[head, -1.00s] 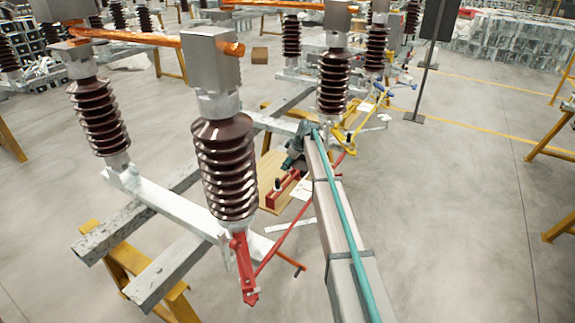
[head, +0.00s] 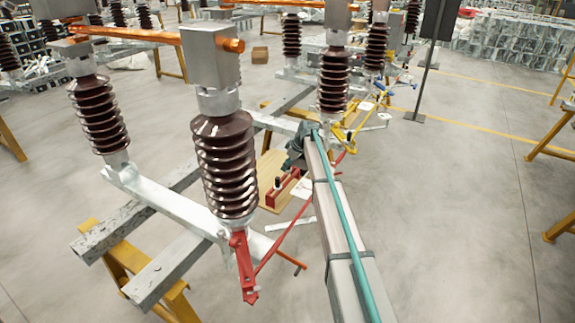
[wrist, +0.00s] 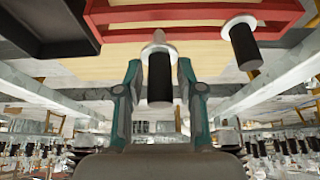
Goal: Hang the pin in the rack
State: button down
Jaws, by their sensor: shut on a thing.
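The pin (wrist: 160,82) has a black grip and a silver end. It stands between the two teal fingers of my gripper (wrist: 158,74), which is shut on it. In the wrist view the silver end points toward the red rack (wrist: 190,15) at the top of the picture. I cannot tell whether it touches the rack. A second black pin (wrist: 244,47) with a silver collar sits at the rack's right part. In the head view the red rack (head: 288,187) lies just below my gripper (head: 296,158), whose fingers and held pin I cannot make out.
The rack is on a pale wooden board (head: 270,168). A dark tray-like object (wrist: 50,25) is at the wrist view's upper left. A brown ribbed insulator (head: 224,165) and a red lever (head: 243,265) stand left of my arm. Open floor lies to the right.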

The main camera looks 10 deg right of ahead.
jog(key=shift+f+b, duration=0.95)
jog(key=shift+f, duration=0.95)
jog(key=c, duration=0.6)
grip_release()
jog(key=shift+c, duration=0.2)
jog(key=v, duration=1.2)
jog(key=shift+s, duration=0.1)
